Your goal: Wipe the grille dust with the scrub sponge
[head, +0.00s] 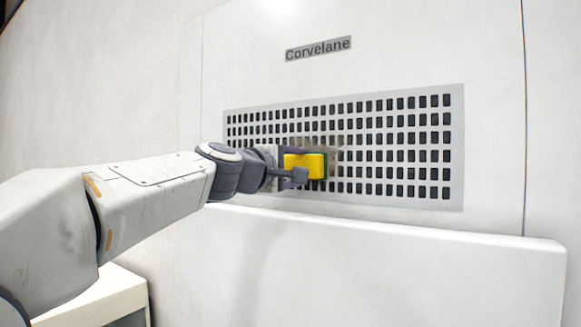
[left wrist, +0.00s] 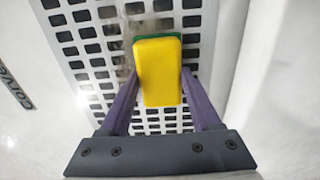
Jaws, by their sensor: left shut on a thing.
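The scrub sponge (head: 306,165) is yellow with a green scrub layer. My left gripper (head: 291,172) is shut on it, and the green side faces the grille (head: 420,187). The left wrist view also shows the sponge (left wrist: 158,75) between the two fingers of my left gripper (left wrist: 158,88). A brownish-grey dust patch (head: 325,142) lies on the grille just above and around the sponge. Part of the patch is hidden behind the sponge. The sponge is at or very near the grille; I cannot tell if it touches. My right gripper is not in view.
The grille is set in a white panel with a "Corvelane" label (head: 318,48) above it. A white ledge (head: 400,262) juts out below the grille. A white box-like unit (head: 105,300) stands at the lower left. The grille's right part is clear.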

